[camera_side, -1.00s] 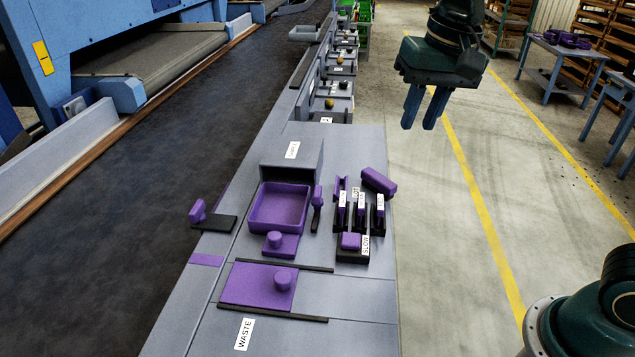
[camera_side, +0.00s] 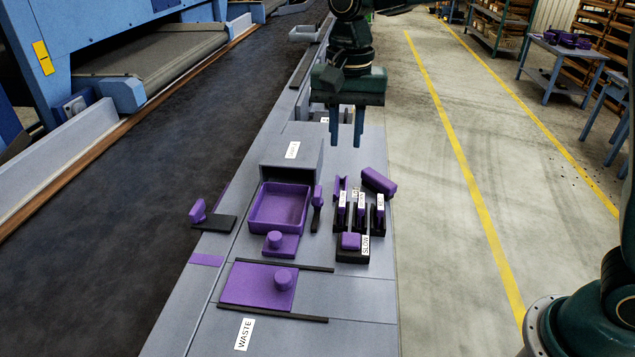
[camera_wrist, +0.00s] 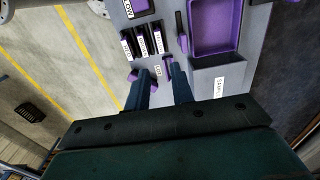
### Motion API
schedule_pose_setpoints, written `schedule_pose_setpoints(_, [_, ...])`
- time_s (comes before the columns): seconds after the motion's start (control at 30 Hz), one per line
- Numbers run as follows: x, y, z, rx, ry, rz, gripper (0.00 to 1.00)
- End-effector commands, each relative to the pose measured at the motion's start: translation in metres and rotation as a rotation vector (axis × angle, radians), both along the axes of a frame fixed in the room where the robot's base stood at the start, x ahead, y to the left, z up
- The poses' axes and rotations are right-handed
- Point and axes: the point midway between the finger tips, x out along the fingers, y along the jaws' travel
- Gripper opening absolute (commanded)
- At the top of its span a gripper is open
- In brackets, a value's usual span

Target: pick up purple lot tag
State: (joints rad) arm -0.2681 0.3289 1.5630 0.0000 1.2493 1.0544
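A small thin purple piece (camera_side: 340,184) stands beside the LOT label (camera_side: 356,191), behind the row of levers; it appears to be the purple lot tag. In the wrist view this piece (camera_wrist: 168,61) shows near the right fingertip, partly hidden by it. My gripper (camera_side: 346,142) hangs above the rear of the panel with its fingers pointing down. Its two fingers are apart with nothing between them. In the wrist view my gripper (camera_wrist: 159,71) has its fingertips on either side of the LOT label, seen from above.
A purple block (camera_side: 378,181) lies tilted at the panel's right edge. Several labelled purple levers (camera_side: 361,206) stand just in front. A purple tray (camera_side: 279,226) and a grey SAMPLE box (camera_side: 312,150) are to the left. The dark conveyor belt (camera_side: 150,170) runs further left.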

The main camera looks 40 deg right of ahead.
Motion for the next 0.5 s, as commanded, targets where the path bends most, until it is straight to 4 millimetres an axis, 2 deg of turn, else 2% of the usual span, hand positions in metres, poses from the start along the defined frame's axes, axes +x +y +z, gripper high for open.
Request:
schedule_pose_setpoints(0.17, [0.000, 0.000, -0.016, -0.001, 0.004, 0.000, 0.24])
schedule_pose_setpoints(0.5, [-0.001, -0.001, -0.065, -0.001, 0.004, 0.001, 0.24])
